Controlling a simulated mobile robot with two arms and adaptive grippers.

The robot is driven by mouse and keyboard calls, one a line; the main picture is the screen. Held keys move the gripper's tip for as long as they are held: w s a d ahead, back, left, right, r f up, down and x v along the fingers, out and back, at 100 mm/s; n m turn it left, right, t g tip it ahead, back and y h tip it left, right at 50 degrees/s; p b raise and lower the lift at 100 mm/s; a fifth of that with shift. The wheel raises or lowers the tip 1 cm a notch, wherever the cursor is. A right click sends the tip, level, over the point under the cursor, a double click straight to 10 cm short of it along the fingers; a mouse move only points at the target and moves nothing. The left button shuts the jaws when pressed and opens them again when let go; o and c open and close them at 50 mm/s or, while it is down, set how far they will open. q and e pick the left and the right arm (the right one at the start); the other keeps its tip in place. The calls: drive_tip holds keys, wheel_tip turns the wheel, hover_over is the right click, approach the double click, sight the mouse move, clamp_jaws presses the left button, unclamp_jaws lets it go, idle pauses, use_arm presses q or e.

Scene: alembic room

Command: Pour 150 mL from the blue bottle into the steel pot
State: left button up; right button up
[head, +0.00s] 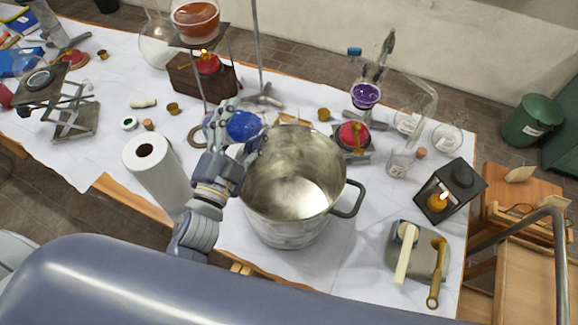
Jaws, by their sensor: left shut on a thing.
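The steel pot (285,228) stands on the white-covered table in the middle of the head view. Its inside shows bare metal, and one dark handle points right. The blue bottle (243,125), a round glass vessel with blue contents, is just beyond the pot's upper left rim. My left gripper (238,137) is shut on it, and the fingers hide part of the glass. Whether the bottle touches the table is unclear. My right gripper is not in view.
A paper towel roll (158,173) stands left of my left arm. A burner stand with a flask of orange liquid (196,20) is behind. A flask of purple liquid (366,95), a lantern (450,189) and a plate with tools (418,250) are to the right.

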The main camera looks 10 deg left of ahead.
use_arm(q)
drive_tip(key=shift+s+m+b, duration=0.1)
drive_tip(key=shift+m+b, duration=0.2)
drive_tip(key=shift+b, duration=0.05)
drive_tip(key=shift+f, duration=0.1)
drive_tip(key=shift+a+f+b, duration=0.1)
drive_tip(key=shift+f+b, duration=0.1)
drive_tip(key=shift+b, duration=0.1)
drive_tip(key=shift+f+m+b, duration=0.15)
drive_tip(key=shift+m+b, duration=0.15)
drive_tip(key=shift+m, duration=0.1)
drive_tip(key=shift+a+f, duration=0.1)
drive_tip(key=shift+f, duration=0.1)
drive_tip(key=shift+m, duration=0.3)
drive_tip(key=shift+h+b, duration=0.3)
drive_tip(key=shift+b, duration=0.05)
drive_tip(key=shift+m, duration=0.3)
